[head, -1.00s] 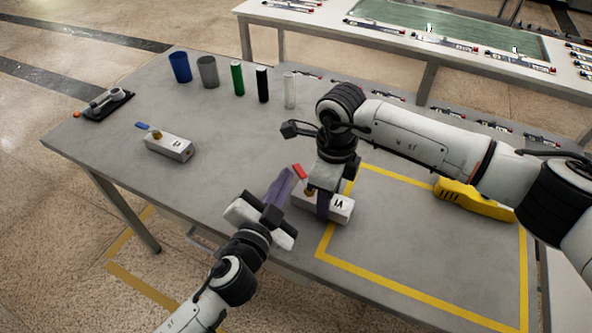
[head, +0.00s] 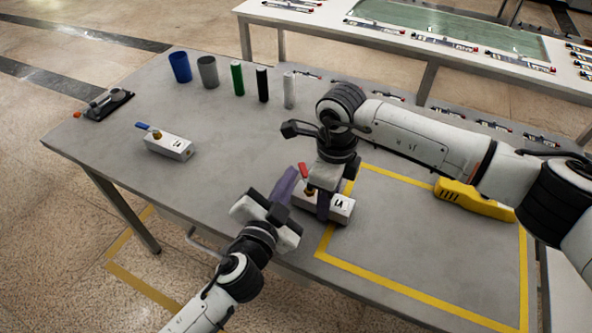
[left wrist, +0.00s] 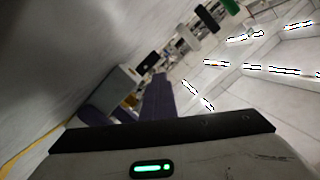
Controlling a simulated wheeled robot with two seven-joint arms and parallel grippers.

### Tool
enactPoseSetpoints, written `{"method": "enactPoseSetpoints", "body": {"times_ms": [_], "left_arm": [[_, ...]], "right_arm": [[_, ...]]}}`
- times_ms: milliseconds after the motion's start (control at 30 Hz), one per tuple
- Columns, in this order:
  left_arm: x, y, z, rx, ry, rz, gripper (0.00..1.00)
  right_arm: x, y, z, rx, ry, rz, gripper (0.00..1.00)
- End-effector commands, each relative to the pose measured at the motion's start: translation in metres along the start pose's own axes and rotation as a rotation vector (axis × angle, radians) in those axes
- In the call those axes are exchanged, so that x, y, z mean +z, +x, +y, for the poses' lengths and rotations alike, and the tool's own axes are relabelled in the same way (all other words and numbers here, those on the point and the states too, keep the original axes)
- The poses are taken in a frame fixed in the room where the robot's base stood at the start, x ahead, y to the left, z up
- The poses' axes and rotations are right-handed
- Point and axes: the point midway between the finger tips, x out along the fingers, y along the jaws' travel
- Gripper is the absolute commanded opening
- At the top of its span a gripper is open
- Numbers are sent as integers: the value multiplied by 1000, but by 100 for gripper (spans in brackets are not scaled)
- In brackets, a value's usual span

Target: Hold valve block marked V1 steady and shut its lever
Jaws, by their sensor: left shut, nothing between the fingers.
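Valve block V1 (head: 341,210) is a light grey block near the table's front edge, with a brass fitting and a red lever (head: 303,171) angled up at its left end. My right gripper (head: 323,205) comes down over it; one purple finger lies across its near side and the other is hidden. It looks shut on the block. My left gripper (head: 287,183) is shut and empty, its purple fingers close beside the red lever on the left. I cannot tell whether they touch. In the left wrist view the left fingers (left wrist: 158,95) point away from the camera.
A second valve block (head: 170,146) with a blue lever stands at left. Several cylinders, including a blue one (head: 180,67), stand at the back.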

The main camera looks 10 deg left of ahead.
Motion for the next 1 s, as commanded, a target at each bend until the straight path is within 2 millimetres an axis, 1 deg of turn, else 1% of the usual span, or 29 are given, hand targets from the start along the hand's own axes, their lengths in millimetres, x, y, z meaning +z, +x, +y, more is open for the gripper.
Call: {"method": "enactPoseSetpoints", "body": {"times_ms": [1000], "left_arm": [[-8,8,7,2,-1,4,0]], "right_arm": [[2,0,2,2,-5,-3,3]]}}
